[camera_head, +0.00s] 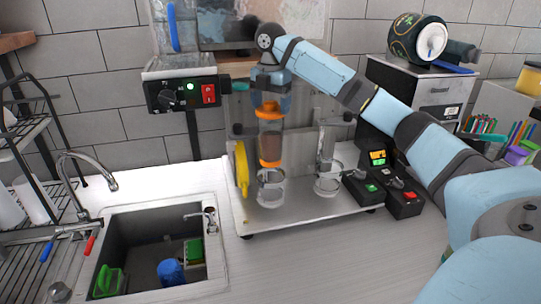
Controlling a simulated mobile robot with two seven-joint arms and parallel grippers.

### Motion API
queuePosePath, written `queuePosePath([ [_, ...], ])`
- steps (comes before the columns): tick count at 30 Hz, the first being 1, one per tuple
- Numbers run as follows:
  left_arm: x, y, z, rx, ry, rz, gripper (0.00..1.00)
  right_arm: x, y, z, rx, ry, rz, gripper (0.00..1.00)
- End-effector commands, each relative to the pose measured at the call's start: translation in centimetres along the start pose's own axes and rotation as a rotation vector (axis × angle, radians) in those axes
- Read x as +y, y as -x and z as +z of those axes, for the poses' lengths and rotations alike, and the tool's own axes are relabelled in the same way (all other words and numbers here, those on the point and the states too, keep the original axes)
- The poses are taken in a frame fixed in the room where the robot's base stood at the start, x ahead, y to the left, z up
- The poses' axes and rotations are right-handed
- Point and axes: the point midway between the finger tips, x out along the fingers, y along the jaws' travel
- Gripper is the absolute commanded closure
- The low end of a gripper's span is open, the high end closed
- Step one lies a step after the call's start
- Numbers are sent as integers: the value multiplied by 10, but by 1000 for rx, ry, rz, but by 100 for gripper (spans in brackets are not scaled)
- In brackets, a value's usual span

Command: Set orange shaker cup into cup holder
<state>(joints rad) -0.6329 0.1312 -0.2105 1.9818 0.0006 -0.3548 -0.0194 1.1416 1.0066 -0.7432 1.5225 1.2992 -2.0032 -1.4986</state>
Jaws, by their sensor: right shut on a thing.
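The orange shaker cup (270,138) has a clear body with brown contents and orange ends. It is upright above the left cup holder (271,188), a clear ring-shaped holder on the machine's base plate. My right gripper (270,103) is shut on the upper part of the cup, and its arm comes in from the right. The cup's lower orange end is just above the holder's rim; whether they touch cannot be told. A second clear cup holder (328,179) stands to the right and looks empty. My left gripper is not in view.
A control box with a red switch (208,94) is at upper left. The sink (150,255) is at lower left. Black button boxes (403,196) sit right. The front counter is clear.

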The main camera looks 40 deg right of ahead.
Motion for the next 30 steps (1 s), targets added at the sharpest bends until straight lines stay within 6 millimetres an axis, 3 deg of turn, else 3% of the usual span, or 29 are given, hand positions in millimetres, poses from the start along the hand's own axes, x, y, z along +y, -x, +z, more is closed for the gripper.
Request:
queuePosePath([
  [1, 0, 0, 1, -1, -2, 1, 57, -1, -16, 0, 1, 0, -5, 77],
  [9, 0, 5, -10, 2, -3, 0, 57, -1, -73, 0, -1, 0, -2, 77],
  [17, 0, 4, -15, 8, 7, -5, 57, 0, -94, 0, -1, 0, 0, 77],
  [25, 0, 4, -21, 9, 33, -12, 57, 0, -128, 0, -1, 1, -1, 77],
  [30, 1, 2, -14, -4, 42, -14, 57, 0, -133, 0, -1, 1, 1, 77],
])
